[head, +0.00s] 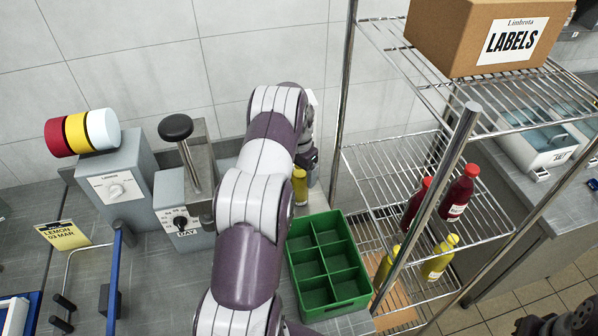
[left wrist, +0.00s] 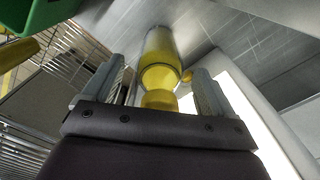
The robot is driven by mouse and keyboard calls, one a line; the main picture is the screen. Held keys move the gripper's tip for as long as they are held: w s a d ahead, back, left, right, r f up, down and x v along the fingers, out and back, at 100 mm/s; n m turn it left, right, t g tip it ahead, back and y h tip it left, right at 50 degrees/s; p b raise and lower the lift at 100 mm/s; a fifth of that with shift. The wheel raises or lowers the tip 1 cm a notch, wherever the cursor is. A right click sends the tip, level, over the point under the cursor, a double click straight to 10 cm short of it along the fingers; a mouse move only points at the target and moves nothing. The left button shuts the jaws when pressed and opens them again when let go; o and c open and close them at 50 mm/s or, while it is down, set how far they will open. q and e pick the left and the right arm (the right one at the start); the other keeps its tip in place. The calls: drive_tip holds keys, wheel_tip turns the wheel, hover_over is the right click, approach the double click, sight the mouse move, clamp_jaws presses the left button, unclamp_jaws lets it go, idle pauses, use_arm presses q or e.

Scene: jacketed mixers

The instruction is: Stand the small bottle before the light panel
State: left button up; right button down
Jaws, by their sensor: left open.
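A small yellow bottle (head: 299,187) stands on the grey counter behind the green crate, partly hidden by my left arm. In the left wrist view the bottle (left wrist: 160,62) has its yellow neck and cap towards my gripper. My left gripper (head: 306,160) is open, with its fingers (left wrist: 157,93) on either side of the bottle's cap end; I cannot tell whether they touch it. The bright white light panel (left wrist: 262,112) is beside the bottle in the left wrist view; in the head view it is mostly hidden behind my arm. Dark parts at the lower right may be my right gripper (head: 560,325).
A green divided crate (head: 312,215) sits empty just in front of the bottle. A wire rack (head: 375,160) with red and yellow bottles and a LABELS box (head: 480,35) stands to the right. Grey machines (head: 120,185) stand to the left.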

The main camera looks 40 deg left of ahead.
use_arm(q)
wheel_tip(320, 180, up, 6)
drive_tip(key=shift+w+f+b, duration=0.1)
drive_tip(key=shift+b, duration=1.1)
drive_tip(key=r+p, duration=0.1)
drive_tip(key=r, duration=0.1)
drive_tip(key=r+p, duration=0.3)
drive_tip(key=r, duration=0.1)
drive_tip(key=shift+d+r, duration=0.35)
drive_tip(key=shift+d, duration=0.05)
drive_tip(key=s+d+r, duration=0.2)
drive_tip(key=s+d, duration=0.2)
drive_tip(key=d, duration=0.4)
drive_tip(key=s+d+r, duration=0.2)
drive_tip(key=s+d, duration=0.2)
drive_tip(key=d, duration=0.4)
drive_tip(key=s+d+t, duration=0.1)
drive_tip(key=s+d, duration=0.6)
drive_tip(key=s, duration=0.6)
drive_tip(key=shift+d+r, duration=0.15)
drive_tip(key=shift+d, duration=0.15)
